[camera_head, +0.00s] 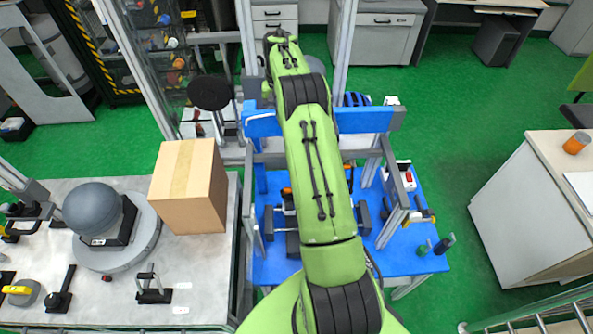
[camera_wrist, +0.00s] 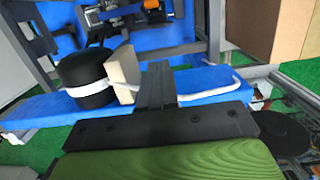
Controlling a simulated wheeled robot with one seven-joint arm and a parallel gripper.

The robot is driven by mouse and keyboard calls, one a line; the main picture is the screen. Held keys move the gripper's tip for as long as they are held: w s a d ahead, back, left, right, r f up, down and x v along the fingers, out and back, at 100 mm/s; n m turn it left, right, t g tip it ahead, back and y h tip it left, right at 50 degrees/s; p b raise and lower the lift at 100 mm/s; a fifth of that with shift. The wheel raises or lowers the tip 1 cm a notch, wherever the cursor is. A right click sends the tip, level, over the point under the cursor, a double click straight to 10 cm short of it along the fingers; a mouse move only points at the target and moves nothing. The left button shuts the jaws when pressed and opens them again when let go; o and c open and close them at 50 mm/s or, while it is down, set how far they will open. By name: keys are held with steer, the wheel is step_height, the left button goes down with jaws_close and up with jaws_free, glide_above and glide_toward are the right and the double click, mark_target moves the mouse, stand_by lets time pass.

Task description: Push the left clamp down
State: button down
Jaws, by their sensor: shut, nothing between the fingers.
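My gripper (camera_wrist: 156,70) is shut and empty in the wrist view, its dark fingers over the blue crossbeam (camera_wrist: 205,88). In the head view my green arm reaches over the tower and hides the gripper. The left clamp cannot be made out for certain. Dark parts with an orange piece (camera_head: 287,191) show left of my arm on the blue base plate (camera_head: 272,268). In the wrist view a black fixture with an orange piece (camera_wrist: 150,5) sits at the top edge, beyond the gripper and apart from it. My arm hides the middle of the base plate.
A black cylinder with a white band (camera_wrist: 85,78) and a beige block (camera_wrist: 123,74) stand by the crossbeam, close to my fingers. Grey posts frame the tower. A cardboard box (camera_head: 188,186) stands on the left table.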

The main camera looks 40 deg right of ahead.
steer(key=s+a+f+b, duration=0.1)
steer(key=f+b, duration=0.1)
steer(key=f, duration=0.5)
steer(key=s+a+f+b, duration=0.1)
steer(key=f+b, duration=0.1)
steer(key=f, duration=0.5)
steer(key=s+a+f+b, duration=0.1)
steer(key=s+f+b, duration=0.1)
steer(key=f, duration=0.5)
steer(key=shift+s+f+b, duration=0.1)
steer(key=shift+f+b, duration=0.25)
steer(key=shift+f, duration=0.05)
steer(key=shift+s+a+f, duration=0.2)
steer(key=shift+s+a, duration=0.05)
steer(key=shift+s, duration=0.05)
steer(key=shift+f, duration=0.15)
